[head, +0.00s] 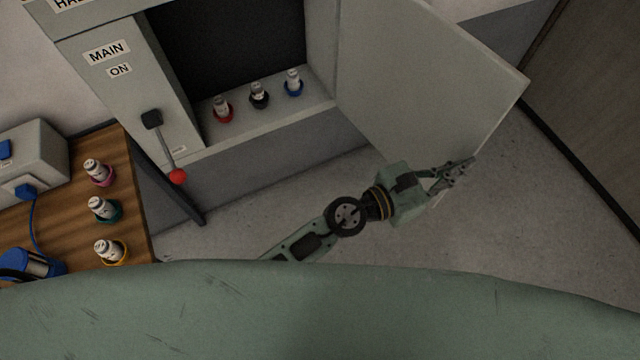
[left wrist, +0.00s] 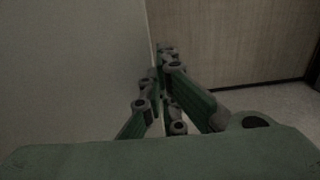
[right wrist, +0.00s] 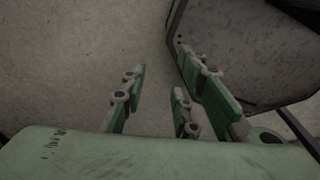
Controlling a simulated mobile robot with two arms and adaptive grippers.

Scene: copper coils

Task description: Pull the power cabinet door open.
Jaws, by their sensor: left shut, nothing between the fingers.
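The power cabinet (head: 260,150) stands at the top of the head view, with its grey door (head: 420,75) swung wide open to the right. The dark interior shows beside it. My left gripper (head: 460,170) is at the lower outer edge of the door, with its fingers shut and nothing between them. In the left wrist view the door (left wrist: 70,70) fills the left side, and the closed fingertips (left wrist: 168,58) lie along its edge; whether they touch it I cannot tell. My right gripper (right wrist: 155,85) shows only in the right wrist view, with its fingers apart and empty above the floor.
Red, black and blue-based fuses (head: 259,95) stand on the cabinet ledge. A lever with a red knob (head: 177,176) is on the cabinet front. A wooden table (head: 60,220) with several fuses stands at left. Floor (head: 540,210) is free right of the door.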

